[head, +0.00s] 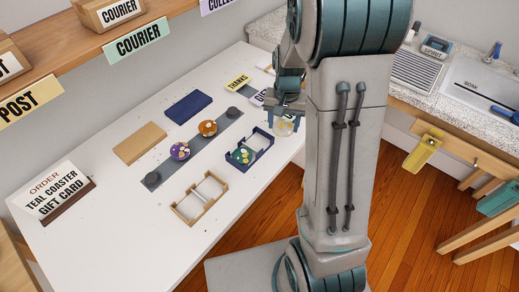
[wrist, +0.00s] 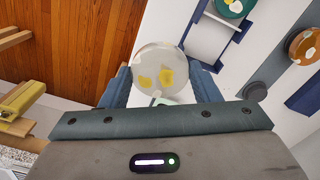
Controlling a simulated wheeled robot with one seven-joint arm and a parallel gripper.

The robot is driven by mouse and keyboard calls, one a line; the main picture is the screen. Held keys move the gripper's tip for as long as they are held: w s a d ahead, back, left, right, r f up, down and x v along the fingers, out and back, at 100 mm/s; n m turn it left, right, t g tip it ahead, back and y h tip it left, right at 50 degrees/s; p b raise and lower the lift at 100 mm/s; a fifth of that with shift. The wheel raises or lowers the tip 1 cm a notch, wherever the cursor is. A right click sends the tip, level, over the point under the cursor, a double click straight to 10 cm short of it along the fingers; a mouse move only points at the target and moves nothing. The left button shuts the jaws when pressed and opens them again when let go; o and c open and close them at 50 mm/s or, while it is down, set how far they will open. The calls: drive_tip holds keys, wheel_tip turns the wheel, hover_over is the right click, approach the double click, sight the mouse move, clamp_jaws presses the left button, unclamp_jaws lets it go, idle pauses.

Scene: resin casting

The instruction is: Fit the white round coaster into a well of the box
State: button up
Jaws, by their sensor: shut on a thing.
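My gripper (head: 287,104) is shut on the white round coaster (head: 286,126), which has yellow patches. In the wrist view the coaster (wrist: 154,65) shows face-on between the two blue fingers (wrist: 158,85). The coaster is held up near the table's right edge, right of the navy box (head: 262,154) and apart from it. The navy box has two wells. A teal coaster (head: 241,156) with white and yellow patches lies in one well; the other well looks empty. In the wrist view the navy box (wrist: 187,28) is above and right of the coaster. My arm hides part of the table.
A wooden two-well box (head: 180,214) stands empty nearer the front. A grey strip (head: 162,170) holds a purple coaster (head: 180,151), an orange coaster (head: 208,128) and dark pucks. A tan panel (head: 140,143) and a navy panel (head: 189,107) lie behind. An order sign (head: 57,193) stands left.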

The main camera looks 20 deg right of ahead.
wheel_tip(320, 180, up, 2)
drive_tip(key=s+d+m+b, duration=0.2)
drive_tip(key=s+m, duration=0.1)
drive_tip(key=p, duration=0.2)
hover_over(258, 143)
wheel_tip(258, 143, down, 7)
drive_tip(key=shift+r, duration=0.2)
drive_tip(key=shift+f, duration=2)
drive_tip(key=shift+f, duration=0.1)
drive_tip(key=o, duration=1)
